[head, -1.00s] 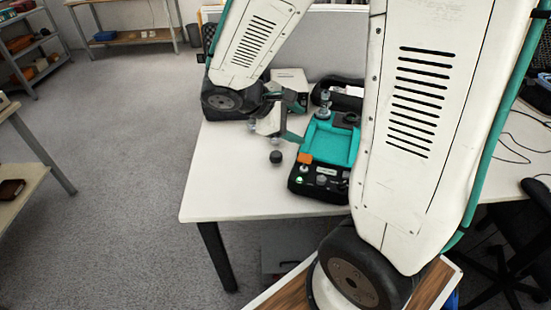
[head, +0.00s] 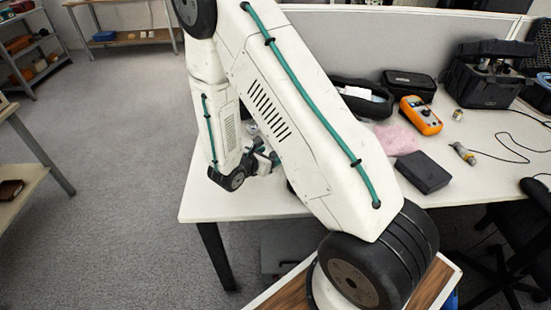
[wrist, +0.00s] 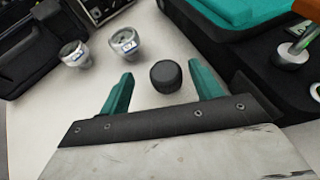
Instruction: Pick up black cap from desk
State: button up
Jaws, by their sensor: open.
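The black cap (wrist: 166,76) is a small round dark piece standing on the white desk (head: 240,207). In the wrist view it lies between and slightly beyond the two teal fingers of my gripper (wrist: 163,90), apart from both. The gripper is open and empty. In the head view my gripper (head: 265,160) is low over the left part of the desk. The cap is hidden there behind my arm.
In the wrist view two silver gauge-like pieces (wrist: 124,41) stand left of the cap, and a black case with a teal tray (wrist: 235,12) lies to its right. Rightward on the desk are an orange meter (head: 421,115), a black box (head: 423,172) and a pink cloth (head: 397,139).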

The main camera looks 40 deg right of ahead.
aim_at(275, 155)
jog(key=x, duration=0.4)
jog(key=shift+s+f, duration=0.25)
jog(key=shift+s, duration=0.05)
jog(key=shift+w+d+f, duration=0.15)
jog(key=shift+d, duration=0.25)
jog(key=c, duration=1.1)
